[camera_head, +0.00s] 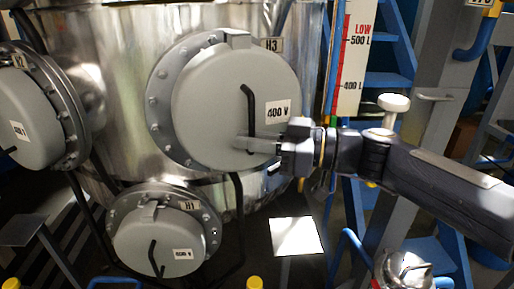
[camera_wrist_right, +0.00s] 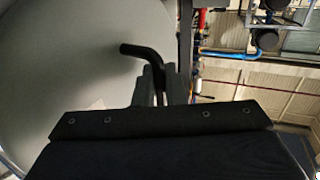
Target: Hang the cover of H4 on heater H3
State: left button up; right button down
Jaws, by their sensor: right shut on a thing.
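The grey round cover (camera_head: 205,105) with a "400 V" label is in front of the bolted flange of heater H3 (camera_head: 160,128), whose H3 tag (camera_head: 272,44) shows at its upper right. A grey bracket (camera_head: 236,39) is at the cover's top edge; I cannot tell whether the cover is hooked there. My right gripper (camera_head: 262,144) is shut on the lower part of the cover's black bent handle (camera_head: 250,95). In the right wrist view, the fingers (camera_wrist_right: 153,88) close around the handle (camera_wrist_right: 143,53), with the grey cover (camera_wrist_right: 65,60) behind. My left gripper is not in view.
Heater H2 (camera_head: 30,120) is at the left and heater H1 (camera_head: 160,238) below, both with grey covers. Behind them is the shiny steel vessel (camera_head: 120,95). A level scale (camera_head: 350,60) and blue stairs (camera_head: 388,80) stand at the right.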

jog(key=shift+w+a+b, duration=0.2)
jog(key=shift+w, duration=0.45)
jog(key=shift+w+a+b, duration=0.15)
jog(key=shift+w+a, duration=0.1)
jog(key=shift+w, duration=0.4)
jog(key=shift+w+a+b, duration=0.2)
jog(key=shift+w, duration=0.45)
jog(key=shift+w+f+b, duration=0.15)
jog(key=shift+f+b, duration=0.05)
jog(key=shift+b, duration=0.1)
jog(key=shift+f+b, duration=1.1)
jog(key=shift+b, duration=0.3)
jog(key=c, duration=1.4)
grip_release()
jog(key=shift+f, duration=0.1)
